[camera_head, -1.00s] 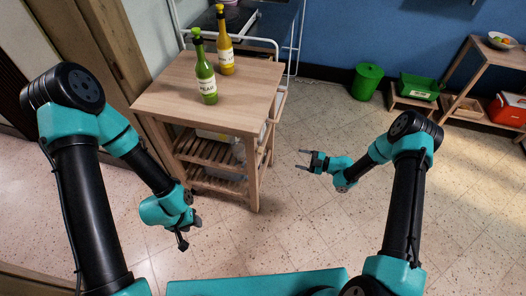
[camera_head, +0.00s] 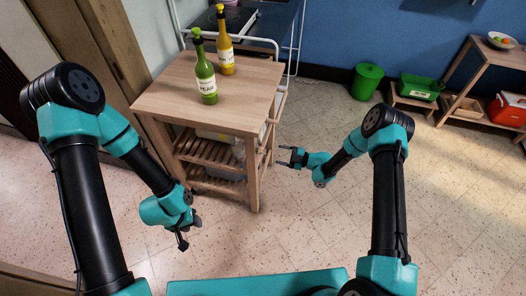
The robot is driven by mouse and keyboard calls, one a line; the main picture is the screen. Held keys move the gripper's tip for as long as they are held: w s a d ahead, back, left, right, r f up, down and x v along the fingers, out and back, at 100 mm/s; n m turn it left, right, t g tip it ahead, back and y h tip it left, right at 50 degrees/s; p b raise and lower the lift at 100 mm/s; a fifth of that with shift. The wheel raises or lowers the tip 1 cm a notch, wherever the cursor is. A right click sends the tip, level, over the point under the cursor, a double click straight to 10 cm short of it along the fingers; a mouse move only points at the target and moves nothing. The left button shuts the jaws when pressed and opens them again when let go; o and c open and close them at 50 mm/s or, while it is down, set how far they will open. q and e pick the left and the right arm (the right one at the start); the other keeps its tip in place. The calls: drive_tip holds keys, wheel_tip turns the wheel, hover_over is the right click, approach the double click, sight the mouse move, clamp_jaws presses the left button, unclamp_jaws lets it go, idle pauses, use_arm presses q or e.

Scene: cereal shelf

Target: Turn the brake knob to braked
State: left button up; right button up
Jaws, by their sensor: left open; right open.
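A wooden cart (camera_head: 165,96) with slatted lower shelves stands ahead of me, left of centre. No brake knob can be made out on it at this size. My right gripper (camera_head: 280,157) is open and empty, just right of the cart's front right leg, pointing left towards the cart. I cannot tell whether it touches the cart. My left gripper (camera_head: 183,243) hangs low over the floor in front of the cart, pointing down; its fingers are small and partly hidden by the wrist.
A green bottle (camera_head: 205,75) and a yellow bottle (camera_head: 225,48) stand on the cart top. A green bin (camera_head: 367,82), a green crate (camera_head: 420,87) and a red box (camera_head: 508,109) are at the back right. The tiled floor right of the cart is clear.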

sight(260, 150)
drive_tip(key=x, duration=0.8)
drive_tip(key=shift+w+a, duration=0.1)
drive_tip(key=shift+a, duration=0.3)
drive_tip(key=c, duration=0.9)
